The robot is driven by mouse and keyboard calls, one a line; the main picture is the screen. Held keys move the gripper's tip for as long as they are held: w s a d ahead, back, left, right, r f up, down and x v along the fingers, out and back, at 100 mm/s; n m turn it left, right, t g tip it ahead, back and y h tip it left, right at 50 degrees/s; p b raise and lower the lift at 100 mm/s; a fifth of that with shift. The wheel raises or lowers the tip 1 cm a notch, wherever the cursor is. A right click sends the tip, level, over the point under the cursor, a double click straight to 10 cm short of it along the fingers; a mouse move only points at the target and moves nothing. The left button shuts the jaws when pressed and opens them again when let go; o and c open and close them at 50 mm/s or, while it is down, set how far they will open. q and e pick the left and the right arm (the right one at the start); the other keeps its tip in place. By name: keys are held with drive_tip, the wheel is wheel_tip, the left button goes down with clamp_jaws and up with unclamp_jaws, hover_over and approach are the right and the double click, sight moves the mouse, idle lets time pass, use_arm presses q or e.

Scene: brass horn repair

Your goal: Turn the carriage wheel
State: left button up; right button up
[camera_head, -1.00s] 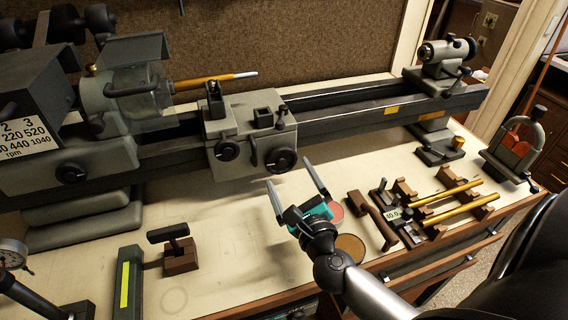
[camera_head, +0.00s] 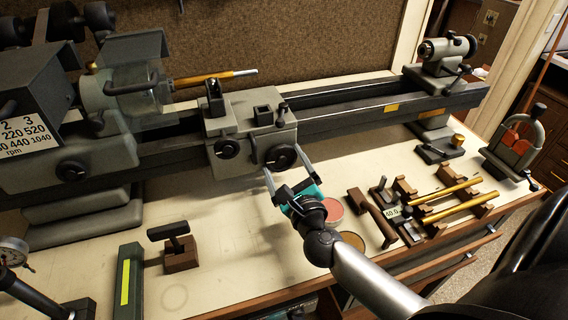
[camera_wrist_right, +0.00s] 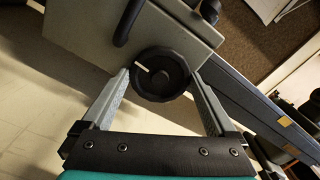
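The lathe carriage (camera_head: 255,115) is a grey block with two dark round wheels on its front. The right-hand wheel (camera_head: 281,158) is black and also shows in the right wrist view (camera_wrist_right: 163,76), with a pale bar or mark on its face. My right gripper (camera_head: 283,160) is open in front of this wheel. In the right wrist view its two fingers (camera_wrist_right: 160,82) stand on either side of the wheel's rim; I cannot tell whether they touch it. The other wheel (camera_head: 227,148) sits further left on the carriage. My left gripper does not show.
The lathe bed (camera_head: 350,115) runs behind, with the tailstock (camera_head: 440,85) at right. A brown wooden mallet (camera_head: 370,215), brass tubes on brown supports (camera_head: 405,188) and a red round tin (camera_head: 330,212) lie right of my arm.

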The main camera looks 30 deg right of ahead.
drive_tip(key=c, duration=0.5)
